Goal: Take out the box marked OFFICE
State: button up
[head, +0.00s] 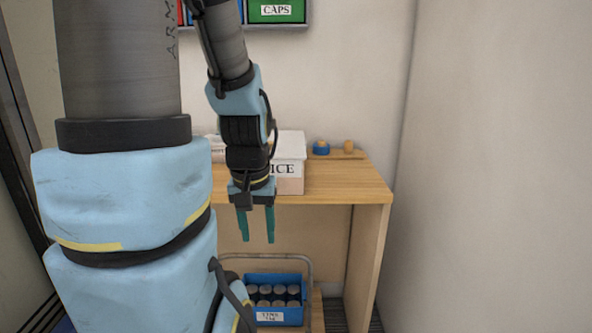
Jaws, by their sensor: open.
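A white box (289,150) stands on a wooden table, behind my gripper. Its front label shows the letters "ICE"; the rest of the label is hidden by my arm. My gripper (256,228) points straight down in front of the table's front edge, with its two green fingers apart and nothing between them. It appears nearer to me than the box and its fingertips are below the tabletop level in the picture.
The wooden table (345,183) also holds a small blue item (321,147) and a small tan item (348,146). A blue crate of cans (277,316) sits below. A shelf above holds a green box marked CAPS (277,10). A wall stands on the right.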

aim_at(290, 173)
jog(key=i+j+z, duration=0.1)
jog(key=j+z, duration=0.6)
jog(key=j, duration=0.2)
jog(key=j+z, duration=0.2)
jog(key=j, duration=1.5)
jog(key=i, duration=0.05)
